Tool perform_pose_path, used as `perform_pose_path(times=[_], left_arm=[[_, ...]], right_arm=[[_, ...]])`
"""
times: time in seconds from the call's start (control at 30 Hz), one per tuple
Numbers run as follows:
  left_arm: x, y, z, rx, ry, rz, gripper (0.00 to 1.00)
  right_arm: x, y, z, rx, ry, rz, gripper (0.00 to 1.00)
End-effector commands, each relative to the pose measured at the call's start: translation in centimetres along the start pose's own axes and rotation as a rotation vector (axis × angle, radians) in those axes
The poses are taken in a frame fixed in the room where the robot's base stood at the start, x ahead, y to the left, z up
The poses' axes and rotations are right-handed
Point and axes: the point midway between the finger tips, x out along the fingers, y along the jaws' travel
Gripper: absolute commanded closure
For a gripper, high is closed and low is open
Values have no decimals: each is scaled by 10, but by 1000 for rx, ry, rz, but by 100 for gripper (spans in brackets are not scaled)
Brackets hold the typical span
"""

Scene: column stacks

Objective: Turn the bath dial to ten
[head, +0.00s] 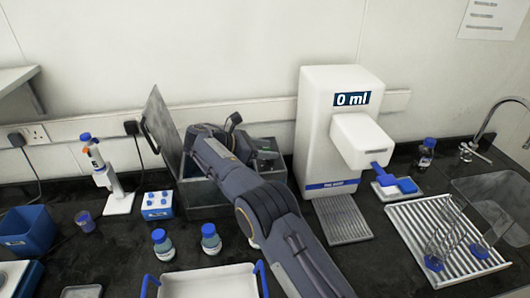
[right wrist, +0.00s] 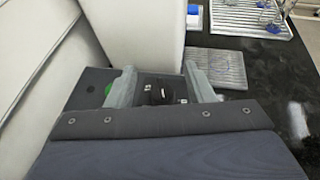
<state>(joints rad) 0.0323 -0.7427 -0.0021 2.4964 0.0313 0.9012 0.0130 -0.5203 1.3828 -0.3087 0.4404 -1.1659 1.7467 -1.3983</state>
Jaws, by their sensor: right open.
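The bath (head: 203,192) is a grey metal box on the bench with its lid (head: 160,122) raised at the left. My right arm reaches across it and hides much of its front and right side. In the right wrist view my right gripper (right wrist: 159,68) is open, with one finger on each side of the black dial (right wrist: 158,95). The dial sits on a dark panel with small white marks and a green spot (right wrist: 108,88). I cannot tell whether the fingers touch the dial or which number it points at. My left gripper is not in view.
A white dispenser (head: 316,115) reading 0 ml stands just right of the bath, close to my right gripper. Blue-capped bottles (head: 163,246), a blue block (head: 157,205) and a pipette stand (head: 119,202) are at the left. A draining rack (head: 418,228) lies at the right.

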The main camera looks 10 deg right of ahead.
Motion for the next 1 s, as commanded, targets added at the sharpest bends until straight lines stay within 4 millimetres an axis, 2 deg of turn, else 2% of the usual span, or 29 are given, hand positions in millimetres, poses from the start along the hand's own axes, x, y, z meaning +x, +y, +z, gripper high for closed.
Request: perform_pose_path(times=[0.1,0.37,0.5,0.7,1.0], left_arm=[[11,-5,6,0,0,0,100],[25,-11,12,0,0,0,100],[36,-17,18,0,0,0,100],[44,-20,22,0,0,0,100],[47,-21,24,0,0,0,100]], right_arm=[[-12,-13,14,2,2,4,52],[-43,-49,50,3,2,3,52],[-59,-79,56,1,2,5,52],[-77,-112,67,0,3,2,52],[-88,-130,73,0,1,0,52]])
